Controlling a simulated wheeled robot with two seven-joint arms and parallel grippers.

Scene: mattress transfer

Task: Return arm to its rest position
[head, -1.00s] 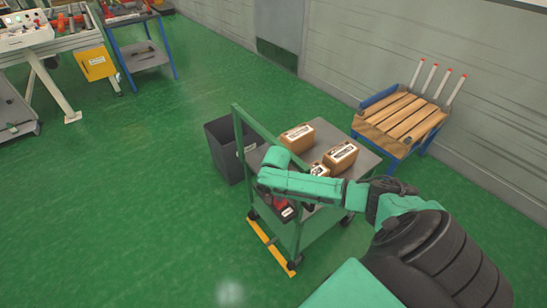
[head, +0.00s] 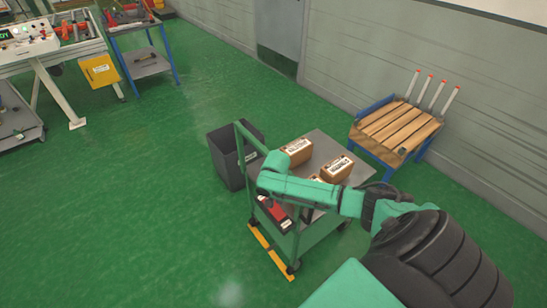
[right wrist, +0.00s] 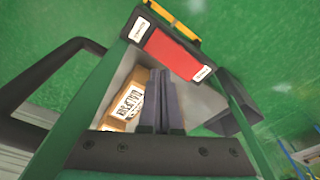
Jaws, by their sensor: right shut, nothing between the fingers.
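My right arm reaches in from the lower right in the head view, its green wrist (head: 285,182) over the near side of a green cart (head: 310,242). My right gripper (right wrist: 161,74) is shut and empty in the right wrist view, its two dark fingers side by side. In that view the fingers overlap the grey cart top, beside a brown box (right wrist: 128,103) and below a red and black bin (right wrist: 172,53). Whether they touch anything is hard to tell. In the head view the wrist hides the fingers. My left gripper is not in view.
Brown boxes (head: 337,168) sit on the cart's grey top. A dark waste bin (head: 228,165) stands left of the cart. A wooden-slatted table (head: 398,130) stands by the wall. Workbenches are at the far left. Green floor (head: 120,210) is open on the left.

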